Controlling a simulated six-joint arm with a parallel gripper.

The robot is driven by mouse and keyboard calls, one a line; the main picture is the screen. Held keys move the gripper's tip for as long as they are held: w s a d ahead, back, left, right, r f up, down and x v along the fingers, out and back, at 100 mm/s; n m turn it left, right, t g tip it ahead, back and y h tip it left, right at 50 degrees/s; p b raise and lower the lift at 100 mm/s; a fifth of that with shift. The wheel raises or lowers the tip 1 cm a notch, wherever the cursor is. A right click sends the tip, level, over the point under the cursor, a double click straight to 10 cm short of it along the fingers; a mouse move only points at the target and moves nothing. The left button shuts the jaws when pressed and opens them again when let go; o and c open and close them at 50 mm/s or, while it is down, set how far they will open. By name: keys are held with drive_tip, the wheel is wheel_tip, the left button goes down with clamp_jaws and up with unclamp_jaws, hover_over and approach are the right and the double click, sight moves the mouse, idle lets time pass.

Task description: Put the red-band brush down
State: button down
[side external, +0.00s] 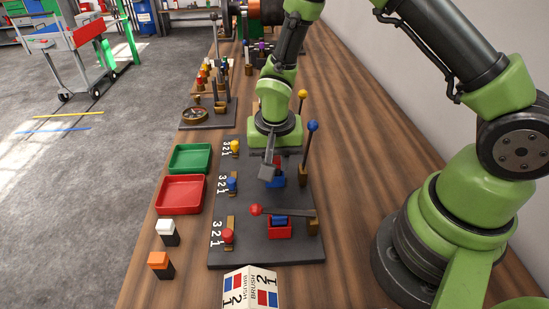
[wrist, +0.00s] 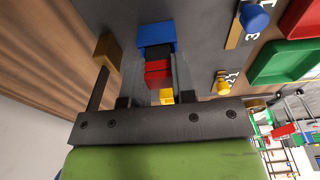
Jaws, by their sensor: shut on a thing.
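My gripper (side external: 270,170) is shut on the red-band brush and stands over the middle station of the dark board. In the wrist view, the red-band brush (wrist: 158,70) shows its red part between the fingers, with a dark part beyond it. The blue holder (side external: 276,181) is just below my gripper and also shows beyond the brush in the wrist view (wrist: 157,33). I cannot tell whether the brush touches it. The blue-ball lever (side external: 312,127) stands upright beside the holder. My gripper hides much of the brush in the side view.
The green tray (side external: 190,158) and red tray (side external: 181,195) are empty, left of the dark board (side external: 255,254). A white-topped block (side external: 167,233) and an orange-topped block (side external: 159,265) stand nearer. The yellow-ball lever (side external: 303,95) is upright.

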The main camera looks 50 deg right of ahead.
drive_tip(key=shift+f, duration=0.15)
drive_tip(key=c, duration=0.9)
unclamp_jaws()
drive_tip(key=shift+c, duration=0.2)
drive_tip(key=s+r+n+t+y, duration=0.1)
drive_tip(key=s+r, duration=0.2)
drive_tip(key=r, duration=0.7)
drive_tip(key=s+r+n+t, duration=0.15)
drive_tip(key=s+r, duration=0.25)
drive_tip(key=r, duration=0.7)
drive_tip(key=s+r+n+t+y, duration=0.1)
drive_tip(key=s+r+n+t, duration=0.1)
drive_tip(key=s+r, duration=0.3)
drive_tip(key=s+t, duration=0.1)
drive_tip(key=s, duration=0.3)
drive_tip(key=shift+y, duration=0.4)
drive_tip(key=shift+o, duration=0.5)
drive_tip(key=shift+s+n+t, duration=0.25)
drive_tip(key=shift+s+t, duration=0.1)
